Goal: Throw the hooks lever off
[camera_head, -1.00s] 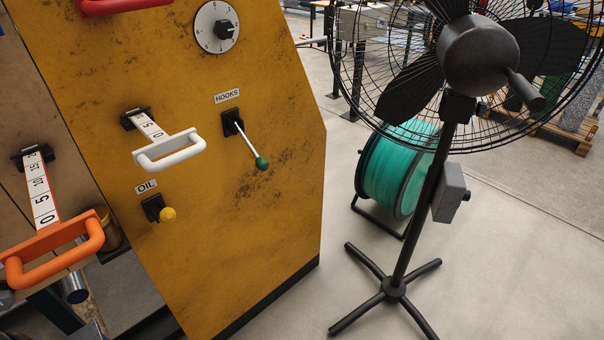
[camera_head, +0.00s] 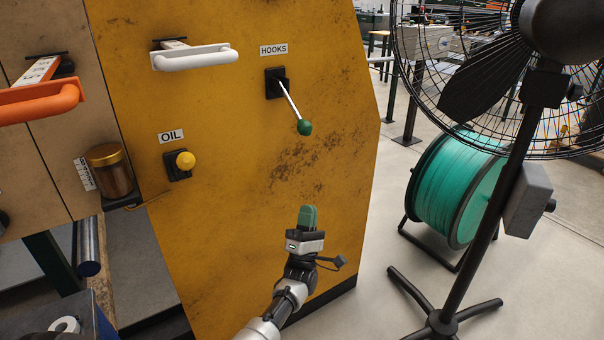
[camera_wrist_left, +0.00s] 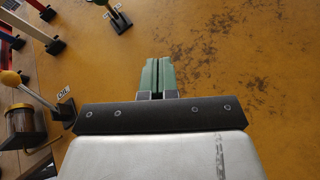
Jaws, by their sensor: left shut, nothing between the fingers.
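The hooks lever (camera_head: 291,99) is a thin silver rod with a green ball on its end, coming out of a black mount under the HOOKS label (camera_head: 273,49). Its rod slants down and to the right. In the left wrist view the lever (camera_wrist_left: 118,14) is at the top, left of the fingers, partly cut off. My left gripper (camera_head: 307,217) has green fingers and is shut and empty. In the head view it shows below the green ball, apart from it. In the left wrist view the fingers (camera_wrist_left: 157,76) lie together before the yellow panel. My right gripper is not in view.
A yellow oil knob (camera_head: 185,160) and a white handle (camera_head: 195,60) are on the panel left of the lever. An orange handle (camera_head: 42,103) is farther left. A black fan (camera_head: 487,190) and a teal reel (camera_head: 455,190) stand on the right.

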